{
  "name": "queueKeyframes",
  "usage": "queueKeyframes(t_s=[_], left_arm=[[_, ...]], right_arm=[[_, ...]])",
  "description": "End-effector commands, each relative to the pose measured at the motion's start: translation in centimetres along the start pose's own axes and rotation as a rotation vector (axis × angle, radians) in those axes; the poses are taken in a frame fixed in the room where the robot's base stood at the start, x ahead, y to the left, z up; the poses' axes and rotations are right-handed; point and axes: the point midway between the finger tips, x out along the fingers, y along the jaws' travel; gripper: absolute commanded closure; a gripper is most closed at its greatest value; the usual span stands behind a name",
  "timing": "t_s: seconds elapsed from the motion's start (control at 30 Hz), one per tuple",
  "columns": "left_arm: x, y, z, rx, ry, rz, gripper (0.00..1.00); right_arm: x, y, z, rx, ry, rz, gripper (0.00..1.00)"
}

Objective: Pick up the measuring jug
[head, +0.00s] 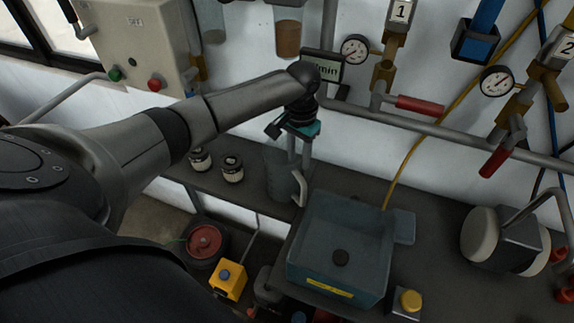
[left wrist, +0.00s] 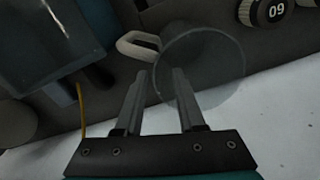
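The measuring jug (head: 277,180) is a see-through grey vessel with a pale handle on its right side. It stands upright on the dark bench, left of the blue-grey bin. My left gripper (head: 299,165) points down over the jug's handle side. In the left wrist view the jug (left wrist: 215,70) shows its round rim, with the pale handle (left wrist: 138,45) to its left. There my left gripper (left wrist: 161,73) has its fingers apart, with the tips near the rim and handle. I cannot tell whether they touch. My right gripper is not in view.
A blue-grey bin (head: 333,220) holds a dark round piece. Two small labelled jars (head: 232,168) stand left of the jug. A grey pipe (head: 440,132) runs along the wall behind. A yellow box (head: 228,280) and a red round item (head: 205,240) sit lower left.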

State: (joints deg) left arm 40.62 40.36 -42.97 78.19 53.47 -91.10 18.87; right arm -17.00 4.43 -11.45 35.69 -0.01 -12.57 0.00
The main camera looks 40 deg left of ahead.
Motion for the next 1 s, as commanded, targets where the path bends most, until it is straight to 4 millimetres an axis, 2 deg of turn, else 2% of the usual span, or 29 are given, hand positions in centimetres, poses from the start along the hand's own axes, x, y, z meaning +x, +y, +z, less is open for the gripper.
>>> queueKeyframes(t_s=[0.2, 0.3, 0.57, 0.9, 1.0], left_arm=[[3.4, 0.3, 0.7, -0.001, -0.003, -0.001, 0.61], [4.3, 0.4, 0.7, 0.000, -0.002, -0.001, 0.61], [4.5, 0.4, 0.6, 0.001, 0.000, -0.001, 0.61], [4.5, 0.3, 0.6, 0.001, -0.001, -0.001, 0.99], [4.5, 0.3, 0.6, 0.000, -0.001, -0.001, 1.00]], right_arm=[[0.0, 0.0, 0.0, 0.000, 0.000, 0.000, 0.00], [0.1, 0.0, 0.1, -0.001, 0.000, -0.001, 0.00], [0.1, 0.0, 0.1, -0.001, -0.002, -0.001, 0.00], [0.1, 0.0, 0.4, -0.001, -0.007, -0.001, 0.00], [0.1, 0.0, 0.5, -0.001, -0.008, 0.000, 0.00]])
